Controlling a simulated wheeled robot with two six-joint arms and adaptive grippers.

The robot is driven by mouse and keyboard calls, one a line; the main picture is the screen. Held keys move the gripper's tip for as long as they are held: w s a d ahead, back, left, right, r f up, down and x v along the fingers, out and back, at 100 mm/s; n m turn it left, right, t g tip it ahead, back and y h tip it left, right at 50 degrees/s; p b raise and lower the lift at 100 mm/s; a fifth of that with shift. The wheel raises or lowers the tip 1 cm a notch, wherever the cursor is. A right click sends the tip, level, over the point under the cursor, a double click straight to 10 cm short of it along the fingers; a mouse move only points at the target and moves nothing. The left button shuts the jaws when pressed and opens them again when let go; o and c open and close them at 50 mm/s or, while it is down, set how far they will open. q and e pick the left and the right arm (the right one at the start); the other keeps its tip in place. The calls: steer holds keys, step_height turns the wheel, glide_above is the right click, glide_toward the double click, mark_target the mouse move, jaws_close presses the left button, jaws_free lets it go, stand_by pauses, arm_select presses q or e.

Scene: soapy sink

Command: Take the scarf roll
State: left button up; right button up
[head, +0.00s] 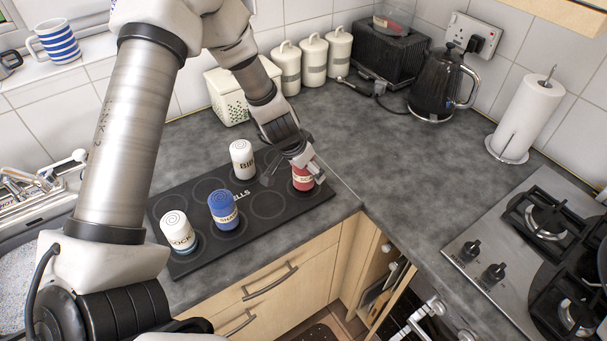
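A red roll (302,184) with a white label band stands at the right end of a dark tray (188,262). Its label is partly hidden, and only the letters "SC" seem readable. My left gripper (305,172) comes down over this roll from above and behind, with a finger close against its upper part. The fingers hide much of the roll, and I cannot tell whether they touch or grip it. The roll appears upright on the tray. My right gripper is out of view.
On the tray also stand a white "BIB" roll (242,159), a blue roll (223,210) and a white "SOCK" roll (178,232). White canisters (313,60), a kettle (437,85) and a paper towel roll (532,115) stand behind. The counter's middle (400,170) is clear.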

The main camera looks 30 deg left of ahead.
arm_select(q)
steer(key=shift+s, duration=0.1)
steer(key=c, duration=1)
step_height(320, 180, up, 10)
steer(key=p, duration=0.9)
steer(key=shift+r+p, duration=0.15)
steer(key=shift+p, duration=0.15)
